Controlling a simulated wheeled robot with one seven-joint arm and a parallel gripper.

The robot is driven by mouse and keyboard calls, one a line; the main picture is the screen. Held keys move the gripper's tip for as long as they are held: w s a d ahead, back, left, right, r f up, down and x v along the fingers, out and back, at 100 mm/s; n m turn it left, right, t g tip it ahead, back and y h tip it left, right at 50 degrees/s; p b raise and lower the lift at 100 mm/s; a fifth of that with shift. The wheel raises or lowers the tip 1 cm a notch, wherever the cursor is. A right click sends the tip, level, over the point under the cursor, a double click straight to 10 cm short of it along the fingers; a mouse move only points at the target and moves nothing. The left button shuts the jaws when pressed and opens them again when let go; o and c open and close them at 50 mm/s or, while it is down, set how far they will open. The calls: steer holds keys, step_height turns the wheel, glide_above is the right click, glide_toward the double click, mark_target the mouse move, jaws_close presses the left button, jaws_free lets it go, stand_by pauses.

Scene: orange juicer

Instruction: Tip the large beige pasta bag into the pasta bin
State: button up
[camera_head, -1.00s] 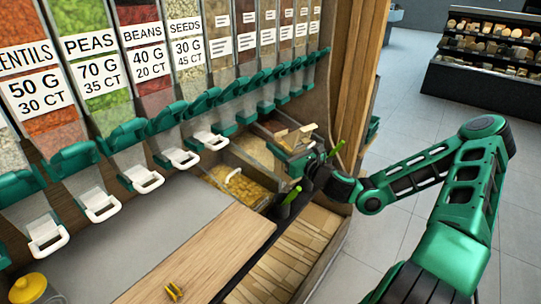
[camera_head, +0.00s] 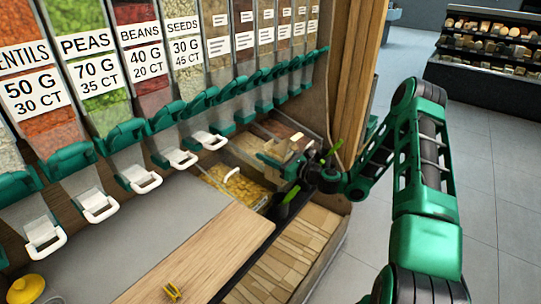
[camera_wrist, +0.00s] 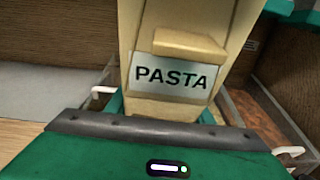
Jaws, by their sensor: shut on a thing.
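The large beige pasta bag (camera_wrist: 181,80) fills the middle of the wrist view, with a white label reading PASTA. In the head view the bag (camera_head: 283,149) shows small, near the back right of the counter. My gripper (camera_head: 289,166) is shut on the bag; in the wrist view its green and black body covers the bag's lower end. The pasta bin (camera_head: 238,187), a clear box with yellow pasta and a white handle, is just left of and below my gripper. My gripper and the bag hide part of the area beyond it.
Another clear bin with reddish-brown contents (camera_wrist: 255,113) is right of the bag in the wrist view. A row of dispensers with green levers lines the wall. A wooden board (camera_head: 205,255) and a dark green-handled item (camera_head: 285,203) lie in front. The grey counter (camera_head: 130,240) is bare.

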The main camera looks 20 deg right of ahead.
step_height(320, 180, down, 10)
steer(key=a+n+g+h, duration=0.3)
steer(key=n+g+h, duration=0.4)
steer(key=n+h, duration=0.3)
steer(key=shift+w+r+h, duration=0.2)
steer(key=shift+w+h, duration=0.2)
steer(key=shift+h, duration=1.5)
steer(key=shift+d, duration=0.1)
